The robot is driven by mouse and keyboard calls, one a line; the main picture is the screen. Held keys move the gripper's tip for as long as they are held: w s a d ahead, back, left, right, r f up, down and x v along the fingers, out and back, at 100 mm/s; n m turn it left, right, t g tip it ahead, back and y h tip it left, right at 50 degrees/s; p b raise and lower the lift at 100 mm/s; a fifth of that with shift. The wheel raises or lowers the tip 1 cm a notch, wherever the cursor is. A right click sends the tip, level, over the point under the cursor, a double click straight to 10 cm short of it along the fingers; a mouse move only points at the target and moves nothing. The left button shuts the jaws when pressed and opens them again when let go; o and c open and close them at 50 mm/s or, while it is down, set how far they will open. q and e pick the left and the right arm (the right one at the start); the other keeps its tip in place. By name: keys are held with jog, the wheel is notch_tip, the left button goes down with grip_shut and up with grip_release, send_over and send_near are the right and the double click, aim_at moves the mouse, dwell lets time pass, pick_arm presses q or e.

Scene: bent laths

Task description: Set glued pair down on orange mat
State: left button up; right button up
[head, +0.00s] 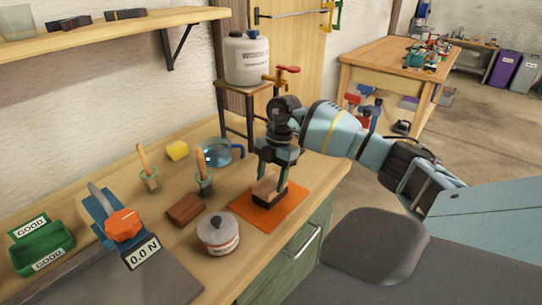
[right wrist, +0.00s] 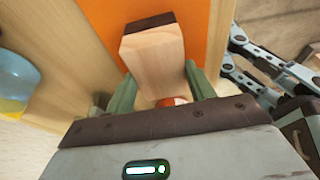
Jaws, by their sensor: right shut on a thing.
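My right gripper (head: 271,186) points down over the orange mat (head: 290,212), its fingers on either side of the glued pair. The pair (head: 266,188) is a pale wood block with a dark brown block at its lower side. In the right wrist view, the pale block (right wrist: 155,62) sits between the two green fingers, with the dark piece (right wrist: 148,22) at its far end and the orange mat (right wrist: 100,18) behind. The pair is over the mat's middle; I cannot tell whether it touches. My left gripper is not in view.
A lidded pot (head: 218,236) and a brown block (head: 185,210) stand left of the mat. A force gauge (head: 123,224) and green tray (head: 40,247) lie farther left.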

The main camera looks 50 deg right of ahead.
jog(key=shift+f, duration=0.3)
jog(key=o, duration=1)
jog(key=shift+v, duration=3.95)
jog(key=shift+a+f, duration=0.1)
